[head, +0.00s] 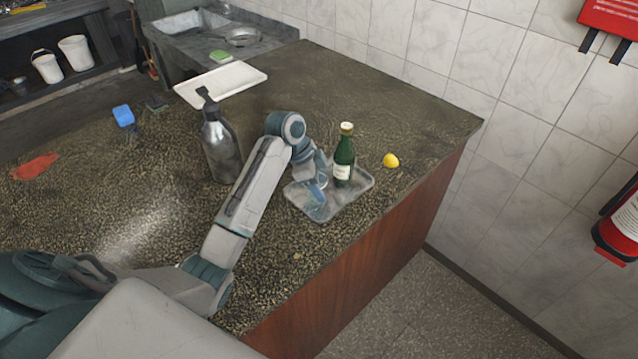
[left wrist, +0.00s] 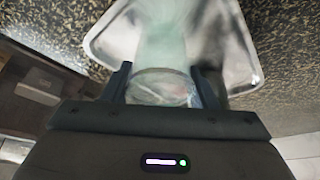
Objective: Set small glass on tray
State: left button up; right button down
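The small glass (left wrist: 163,86) is clear and sits between the two fingers of my left gripper (left wrist: 163,82) in the left wrist view, with a finger against each side. In the head view my left gripper (head: 318,187) is low over the left part of the grey metal tray (head: 352,192), and the glass is hard to make out there. The tray also shows in the left wrist view (left wrist: 242,62). I cannot tell whether the glass touches the tray. My right gripper is not in view.
A green bottle (head: 344,158) stands upright on the tray, close to the right of my gripper. A yellow lemon (head: 391,160) lies right of the tray. A grey pump bottle (head: 220,145) stands left of my arm. The counter edge runs close in front of the tray.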

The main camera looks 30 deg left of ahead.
pick_arm(q)
jog(key=o, duration=0.4)
jog(key=shift+a+r, duration=0.1)
jog(key=shift+r, duration=0.2)
jog(key=p+v, duration=0.1)
jog(key=v, duration=1)
jog(key=shift+a+r, duration=0.1)
jog(key=shift+r, duration=0.15)
